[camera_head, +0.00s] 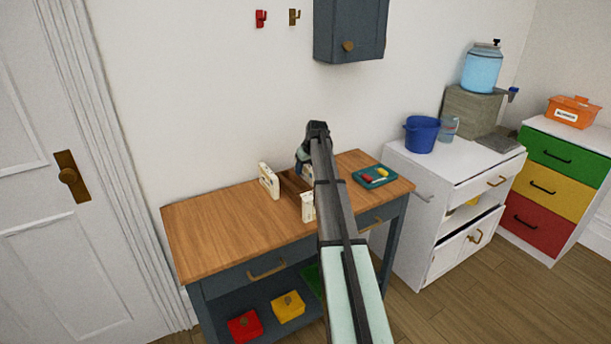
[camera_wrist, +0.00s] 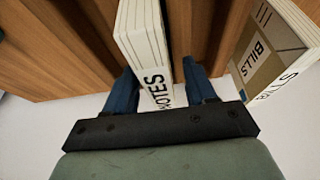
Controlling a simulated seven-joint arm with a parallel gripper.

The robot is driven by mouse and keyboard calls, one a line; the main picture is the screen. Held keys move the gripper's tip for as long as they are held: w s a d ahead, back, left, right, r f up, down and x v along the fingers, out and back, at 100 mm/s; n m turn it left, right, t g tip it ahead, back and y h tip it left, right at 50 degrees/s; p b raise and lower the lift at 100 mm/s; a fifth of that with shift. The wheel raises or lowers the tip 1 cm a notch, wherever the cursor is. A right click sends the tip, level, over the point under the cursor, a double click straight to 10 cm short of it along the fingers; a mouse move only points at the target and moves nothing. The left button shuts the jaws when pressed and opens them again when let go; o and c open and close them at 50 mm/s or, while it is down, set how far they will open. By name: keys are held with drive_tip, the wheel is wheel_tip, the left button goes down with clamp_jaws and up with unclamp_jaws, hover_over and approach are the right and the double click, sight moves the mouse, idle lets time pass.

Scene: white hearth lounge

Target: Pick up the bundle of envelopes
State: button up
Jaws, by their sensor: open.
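A white bundle (camera_wrist: 146,48) with lined edges and the word NOTES stands between my gripper's (camera_wrist: 159,70) two blue fingers in the wrist view. The jaws are open, with a gap showing beside the bundle. A second bundle, tan and white and marked BILLS (camera_wrist: 262,50), is to the right of the fingers. In the head view, white bundles stand at the left (camera_head: 268,181) and front (camera_head: 307,207) of a brown wooden piece (camera_head: 291,187) on the table. My gripper (camera_head: 303,165) is low at its back, partly hidden by my arm.
The wooden table top (camera_head: 215,230) is clear on its left. A teal tray (camera_head: 374,177) with small coloured items lies at its right. A dark wall cabinet (camera_head: 350,28) hangs above. A white cabinet (camera_head: 425,185) with a blue bucket (camera_head: 420,135) stands to the right.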

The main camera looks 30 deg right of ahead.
drive_tip(key=shift+f, duration=0.15)
drive_tip(key=shift+c, duration=0.2)
clamp_jaws()
idle(0.5)
